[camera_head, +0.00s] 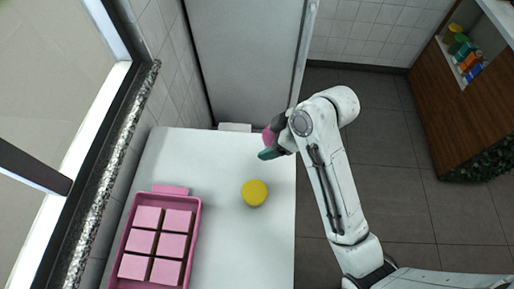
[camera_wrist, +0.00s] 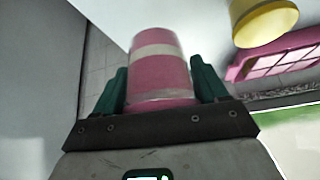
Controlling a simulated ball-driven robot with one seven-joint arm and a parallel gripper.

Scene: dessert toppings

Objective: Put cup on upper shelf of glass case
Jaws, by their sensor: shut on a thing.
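My gripper (camera_head: 268,146) has teal fingers and is shut on a pink cup (camera_head: 267,138) near the back right part of the white table. In the wrist view the cup (camera_wrist: 158,72) is pink with pale bands and sits between the two fingers, one on each side. From the head view, the arm and fingers hide part of the cup. I cannot make out a glass case or its upper shelf in either view.
A yellow-topped container (camera_head: 254,193) stands on the white table (camera_head: 232,250), close to my gripper. A pink tray (camera_head: 197,240) with several pink squares lies at the left. A tall grey panel (camera_head: 245,60) stands behind. A wooden cabinet (camera_head: 470,120) with small items is at right. The dark floor between is clear.

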